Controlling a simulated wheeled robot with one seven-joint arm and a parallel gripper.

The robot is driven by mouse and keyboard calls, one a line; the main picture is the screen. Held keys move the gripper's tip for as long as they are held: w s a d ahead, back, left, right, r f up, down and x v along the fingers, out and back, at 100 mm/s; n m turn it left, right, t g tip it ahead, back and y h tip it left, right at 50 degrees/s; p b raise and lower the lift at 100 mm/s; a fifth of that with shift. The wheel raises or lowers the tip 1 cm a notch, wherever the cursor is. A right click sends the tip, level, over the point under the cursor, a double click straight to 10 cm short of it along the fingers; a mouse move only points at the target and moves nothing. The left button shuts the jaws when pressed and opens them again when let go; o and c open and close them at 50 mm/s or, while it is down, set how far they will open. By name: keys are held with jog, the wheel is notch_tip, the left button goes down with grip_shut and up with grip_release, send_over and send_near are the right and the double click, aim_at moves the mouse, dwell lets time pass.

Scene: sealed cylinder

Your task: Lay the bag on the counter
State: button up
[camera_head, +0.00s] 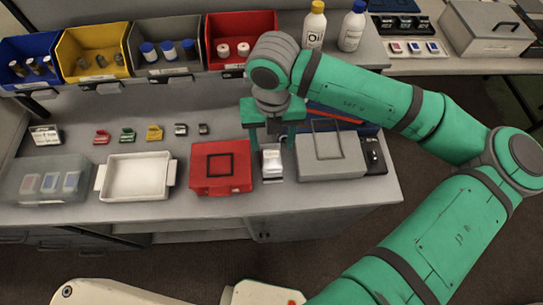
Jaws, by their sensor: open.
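A small white item (272,161) that looks like the bag is on the grey counter (330,196), between a red case and a grey box. It appears pale and upright or slightly propped; its lower edge is at the counter surface, but I cannot tell if it rests fully there. My gripper (271,142) is just above and behind it, pointing down, with its two green fingers apart. No finger visibly touches the white item. The gripper and wrist hide what is behind.
The red case (221,167) stands close on the left and the grey box (330,157) close on the right. A white tray (136,177) and a clear box (45,180) are further left. Coloured bins (241,38) and two bottles (314,26) stand on the shelf behind.

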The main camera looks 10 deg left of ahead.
send_over(272, 161)
jog(key=f, duration=0.5)
jog(key=shift+w+d, duration=0.1)
jog(key=shift+w, duration=0.1)
notch_tip(272, 161, down, 5)
jog(key=shift+f, duration=0.1)
jog(key=shift+s+f, duration=0.1)
jog(key=shift+f, duration=0.15)
jog(key=shift+a, duration=0.2)
jog(key=c, duration=0.7)
jog(key=shift+s, duration=0.1)
jog(key=shift+c, duration=1.1)
jog(key=shift+d, duration=0.1)
